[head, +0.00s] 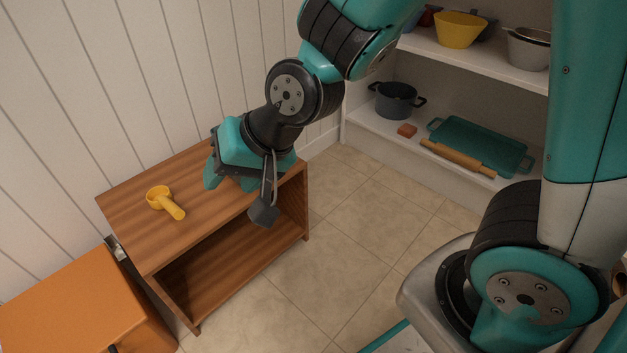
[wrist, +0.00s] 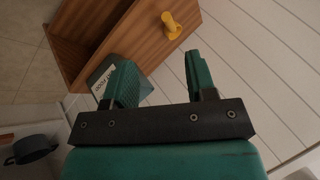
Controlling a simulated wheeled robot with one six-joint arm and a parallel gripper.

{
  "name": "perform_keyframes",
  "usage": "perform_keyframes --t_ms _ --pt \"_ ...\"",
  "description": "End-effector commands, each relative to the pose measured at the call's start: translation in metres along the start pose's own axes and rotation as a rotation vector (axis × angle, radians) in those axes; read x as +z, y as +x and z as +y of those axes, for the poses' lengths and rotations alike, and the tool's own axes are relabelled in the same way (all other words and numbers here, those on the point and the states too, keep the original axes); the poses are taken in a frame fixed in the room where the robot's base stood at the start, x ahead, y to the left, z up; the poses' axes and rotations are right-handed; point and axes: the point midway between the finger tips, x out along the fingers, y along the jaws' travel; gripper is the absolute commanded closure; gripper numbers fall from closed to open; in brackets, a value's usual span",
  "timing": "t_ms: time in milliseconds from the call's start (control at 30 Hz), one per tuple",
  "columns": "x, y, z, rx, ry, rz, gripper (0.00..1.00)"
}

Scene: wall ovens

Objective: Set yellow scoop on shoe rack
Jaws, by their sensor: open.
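The yellow scoop (head: 165,202) lies on the top board of a low wooden rack (head: 215,225), taken as the shoe rack, near its left end. The rack has an open lower compartment. In the wrist view the scoop (wrist: 171,25) lies on the wooden top (wrist: 130,45), beyond the fingers. My gripper (head: 230,182) is over the right part of the top, to the right of the scoop and apart from it. In the wrist view my gripper (wrist: 160,75) is open, with nothing held between its fingers.
A box with printed lettering (wrist: 112,78) shows behind the left finger in the wrist view. An orange cabinet (head: 85,310) stands left of the rack. Wall shelves at right hold a pot (head: 396,100), a teal tray (head: 485,143) and a rolling pin (head: 457,158). The tiled floor between is clear.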

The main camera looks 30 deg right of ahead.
Motion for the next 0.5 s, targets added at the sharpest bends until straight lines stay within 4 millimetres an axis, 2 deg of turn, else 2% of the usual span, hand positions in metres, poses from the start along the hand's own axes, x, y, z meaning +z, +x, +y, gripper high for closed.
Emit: perform_keyframes --t_ms 33,100,233,333,500 --pt "0.01 -0.025 -0.003 0.012 -0.099 -0.055 0.49" --pt "0.03 -0.055 -0.003 0.03 -0.251 -0.155 0.49" --pt "0.064 -0.101 0.004 0.048 -0.489 -0.309 0.49" --pt "0.081 -0.123 0.009 0.052 -0.608 -0.388 0.49" --pt "0.093 -0.136 0.012 0.055 -0.683 -0.443 0.49"
